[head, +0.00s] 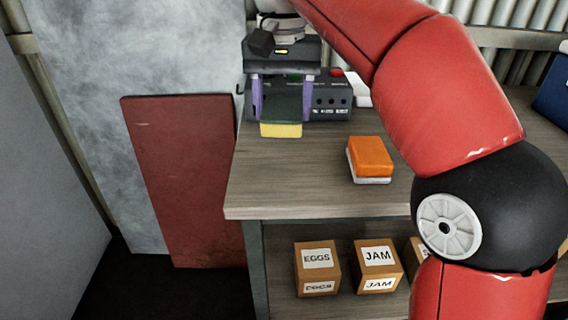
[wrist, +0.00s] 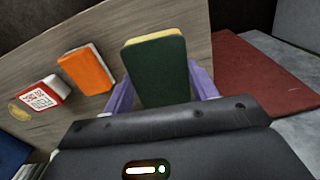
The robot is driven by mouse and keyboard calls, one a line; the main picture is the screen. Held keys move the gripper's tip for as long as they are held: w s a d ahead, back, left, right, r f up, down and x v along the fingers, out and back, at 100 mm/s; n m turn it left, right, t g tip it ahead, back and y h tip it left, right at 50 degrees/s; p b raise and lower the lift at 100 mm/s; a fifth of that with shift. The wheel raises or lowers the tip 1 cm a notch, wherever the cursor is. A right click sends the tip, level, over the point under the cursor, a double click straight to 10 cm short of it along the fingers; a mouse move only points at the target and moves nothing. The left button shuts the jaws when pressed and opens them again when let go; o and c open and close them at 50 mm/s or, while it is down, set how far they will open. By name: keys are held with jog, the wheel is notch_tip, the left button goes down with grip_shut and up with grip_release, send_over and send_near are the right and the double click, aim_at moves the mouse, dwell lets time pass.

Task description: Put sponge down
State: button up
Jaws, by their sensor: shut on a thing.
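The sponge (head: 281,130) is dark green on one broad face and yellow on the other. It sits between the purple fingers of my gripper (head: 282,98), which is shut on it, over the back left part of the wooden tabletop (head: 290,185). In the wrist view the sponge (wrist: 157,72) shows its green face, with a yellow edge at the far end, between the two fingers (wrist: 158,94). I cannot tell whether it touches the tabletop.
An orange and white block (head: 370,157) lies on the tabletop to the right. A grey device with knobs (head: 330,100) stands behind my gripper. Boxes marked EGGS (head: 317,268) and JAM (head: 377,265) stand on the lower shelf. A dark red panel (head: 185,180) leans at left. Bare tabletop lies in front.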

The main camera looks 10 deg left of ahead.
jog(key=b, duration=0.3)
send_over(283, 168)
notch_tip(283, 168, down, 8)
jog(key=shift+f, duration=0.8)
jog(key=o, duration=0.9)
jog(key=shift+f+b, duration=0.5)
jog(key=r+p, duration=0.1)
jog(key=r, duration=0.1)
jog(key=r+p, duration=0.1)
jog(key=r, duration=0.2)
jog(key=r+p, duration=0.1)
jog(key=r, duration=0.2)
jog(key=shift+s+r, duration=0.2)
jog(key=shift+s, duration=0.15)
